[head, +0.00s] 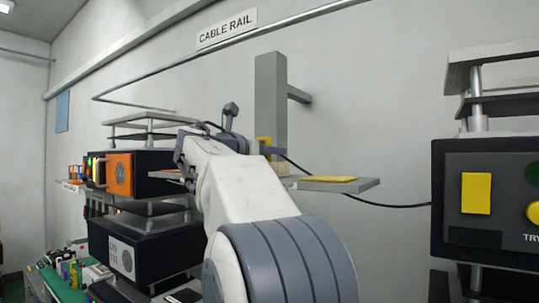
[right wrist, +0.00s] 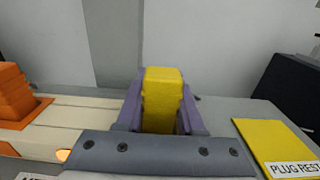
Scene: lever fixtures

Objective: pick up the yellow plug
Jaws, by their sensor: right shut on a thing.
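The yellow plug (right wrist: 160,90) is an upright block between the purple fingers of my right gripper (right wrist: 158,112) in the right wrist view. The gripper is shut on it, with one finger against each side. In the head view only a small yellow part of the plug (head: 264,142) shows beyond my right arm, beside the gripper (head: 268,150). The plug's lower end is hidden by the gripper body. My left gripper is not in view.
A yellow pad (right wrist: 275,148) labelled PLUG REST lies right of the plug; it also shows on a grey shelf (head: 366,184). A black cable (head: 390,205) runs right to a dark panel (head: 485,205). A grey post (head: 271,100) stands behind. Black-and-orange boxes (head: 142,172) stand left.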

